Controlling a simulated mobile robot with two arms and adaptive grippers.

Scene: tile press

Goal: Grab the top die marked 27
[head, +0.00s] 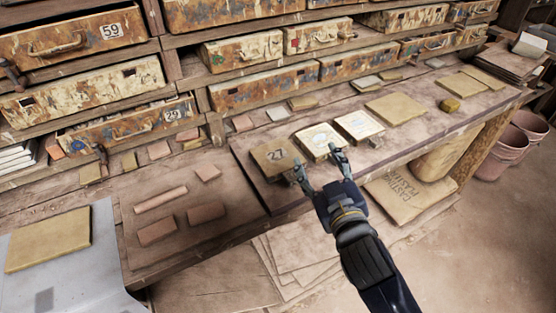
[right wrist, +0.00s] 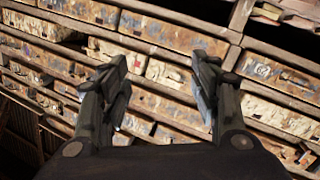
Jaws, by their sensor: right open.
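The die marked 27 (head: 270,157) is a brown square block at the left end of a row on the raised board. Two paler square dies, one in the middle (head: 318,141) and one at the right (head: 359,125), stand beside it. My right gripper (head: 320,166) is open and empty, with its fingers just to the right of the 27 die and in front of the pale middle die. Whether it touches anything cannot be told. The right wrist view shows the open fingers (right wrist: 160,92) with only drawers beyond. My left gripper is not in view.
Rusty drawers (head: 262,88) line the back of the bench. Reddish tiles (head: 157,231) lie on the lower bench at left, and a yellowish slab (head: 48,240) lies on a grey surface.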

